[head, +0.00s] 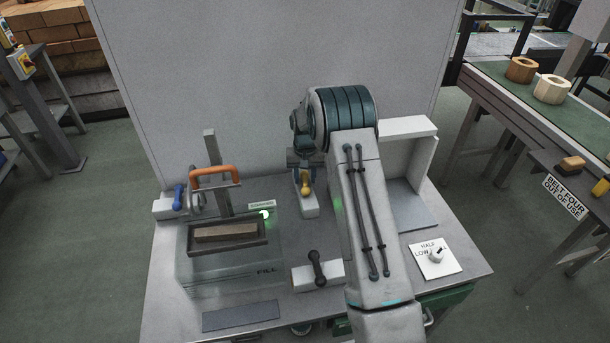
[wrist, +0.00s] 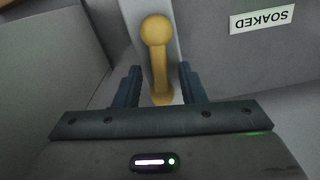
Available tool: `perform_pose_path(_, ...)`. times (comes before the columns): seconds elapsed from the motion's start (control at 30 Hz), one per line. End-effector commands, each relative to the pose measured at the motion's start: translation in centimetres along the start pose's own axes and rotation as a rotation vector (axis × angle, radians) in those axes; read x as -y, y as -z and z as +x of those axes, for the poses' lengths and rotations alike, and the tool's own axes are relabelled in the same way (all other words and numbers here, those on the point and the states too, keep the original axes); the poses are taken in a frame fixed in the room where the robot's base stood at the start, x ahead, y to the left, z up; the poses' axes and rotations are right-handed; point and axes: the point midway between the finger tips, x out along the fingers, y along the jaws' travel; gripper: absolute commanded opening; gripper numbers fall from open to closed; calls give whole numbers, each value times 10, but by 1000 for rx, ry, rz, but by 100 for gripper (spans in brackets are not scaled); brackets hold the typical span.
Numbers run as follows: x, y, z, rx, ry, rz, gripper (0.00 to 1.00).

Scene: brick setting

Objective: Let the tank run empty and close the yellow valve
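The yellow valve (head: 305,186) has a yellow lever with a round knob on a white block at the back of the bench. In the wrist view its lever (wrist: 158,58) stands between the two dark fingers of my gripper (wrist: 158,72), with a gap on each side. In the head view my gripper (head: 303,166) is right above and behind the valve. The clear tank (head: 215,272), marked FILL, stands at the left. I cannot tell its water level. A brick (head: 225,231) lies on a dark carrier (head: 228,246) with an orange handle (head: 215,171) at the tank's top.
A blue valve (head: 178,198) is at the back left and a black-levered valve (head: 317,268) at the front middle. A dial plate (head: 436,258) sits at the right. The wall panel (head: 250,80) rises close behind.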

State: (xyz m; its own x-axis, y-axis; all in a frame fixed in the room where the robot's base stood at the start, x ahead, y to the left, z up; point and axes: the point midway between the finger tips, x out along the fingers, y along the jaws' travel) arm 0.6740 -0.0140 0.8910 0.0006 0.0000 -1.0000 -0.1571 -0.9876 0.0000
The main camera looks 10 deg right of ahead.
Motion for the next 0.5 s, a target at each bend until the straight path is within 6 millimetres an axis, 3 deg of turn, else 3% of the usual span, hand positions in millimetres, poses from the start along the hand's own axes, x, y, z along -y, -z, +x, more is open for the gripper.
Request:
perform_pose_path(0.3, 0, 0, 3, 1, 0, 0, 36)
perform_pose_path(0.43, 0, 0, 3, 0, 0, 0, 0)
perform_pose_path(0.5, 0, 0, 3, 0, 0, 0, 0)
